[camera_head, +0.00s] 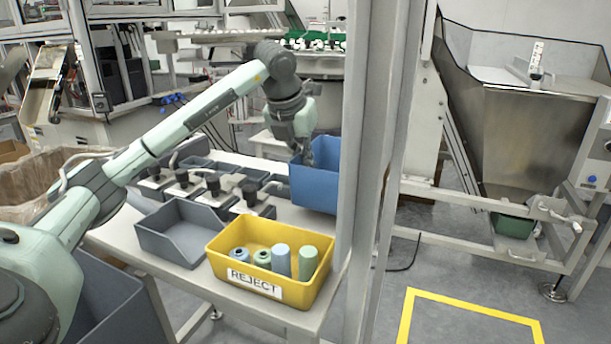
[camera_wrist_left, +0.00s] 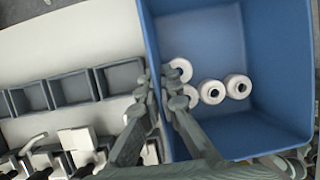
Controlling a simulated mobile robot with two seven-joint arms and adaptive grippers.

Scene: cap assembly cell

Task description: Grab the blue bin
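The blue bin (camera_head: 315,187) is at the far right end of the table in the head view, partly hidden by a grey post. In the left wrist view the blue bin (camera_wrist_left: 270,70) is seen from above, with several white round parts (camera_wrist_left: 211,91) inside. My left gripper (camera_head: 304,150) is at the bin's left wall. In the left wrist view my left gripper (camera_wrist_left: 158,88) has one finger outside and one inside that wall, the tips close against it. It looks shut on the wall. My right gripper is in neither view.
A yellow REJECT bin (camera_head: 258,288) with several blue and green cylinders stands at the table's front, beside an empty grey tray (camera_head: 185,238). Black-and-white fixtures (camera_head: 183,183) and grey trays lie left of the blue bin. The grey post (camera_head: 372,170) rises close on its right.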

